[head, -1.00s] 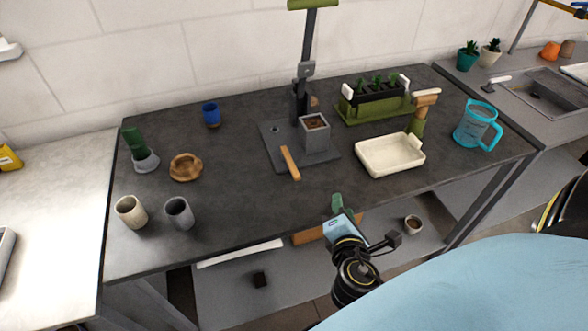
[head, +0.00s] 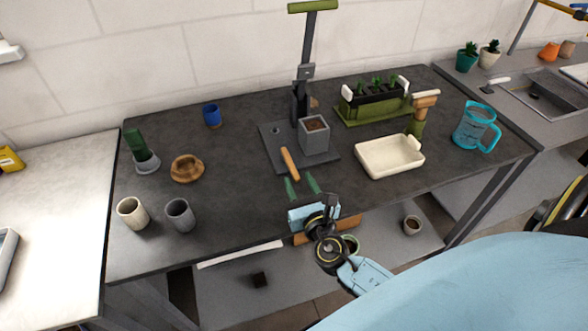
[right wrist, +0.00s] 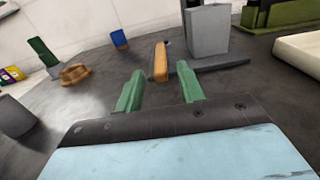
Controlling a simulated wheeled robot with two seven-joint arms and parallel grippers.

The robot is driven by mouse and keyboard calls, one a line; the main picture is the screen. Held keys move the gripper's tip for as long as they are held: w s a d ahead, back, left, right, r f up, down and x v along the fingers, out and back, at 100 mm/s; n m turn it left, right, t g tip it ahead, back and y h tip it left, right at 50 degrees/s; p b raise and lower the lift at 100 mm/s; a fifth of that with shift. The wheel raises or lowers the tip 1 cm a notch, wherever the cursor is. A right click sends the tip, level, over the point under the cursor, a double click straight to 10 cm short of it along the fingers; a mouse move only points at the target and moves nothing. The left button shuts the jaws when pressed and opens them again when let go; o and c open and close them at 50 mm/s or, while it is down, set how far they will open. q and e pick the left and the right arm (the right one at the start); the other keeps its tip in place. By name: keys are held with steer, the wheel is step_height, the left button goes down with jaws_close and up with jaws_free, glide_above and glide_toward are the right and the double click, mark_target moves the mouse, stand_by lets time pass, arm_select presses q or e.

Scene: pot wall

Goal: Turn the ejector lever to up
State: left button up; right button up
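The ejector lever looks to be the orange-brown handle (head: 289,163) at the front of a dark press stand (head: 284,132) on the dark table. The lever (right wrist: 161,62) also shows in the right wrist view, just beyond the fingertips. A grey square pot (head: 314,137) with soil stands on the press base, right of the lever. My right gripper (head: 302,186) has green fingers, spread apart and empty; it is in front of the lever and not touching it. Its fingers (right wrist: 160,82) also show in the right wrist view. My left gripper is not in view.
A cream tray (head: 390,158) lies right of the press, with a green planter tray (head: 372,108) behind it. A blue jug (head: 474,128) is at the far right. Grey and cream cups (head: 180,213) stand at the front left.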

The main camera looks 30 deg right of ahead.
mark_target(294, 170)
steer(key=shift+x, duration=2.35)
jaws_close()
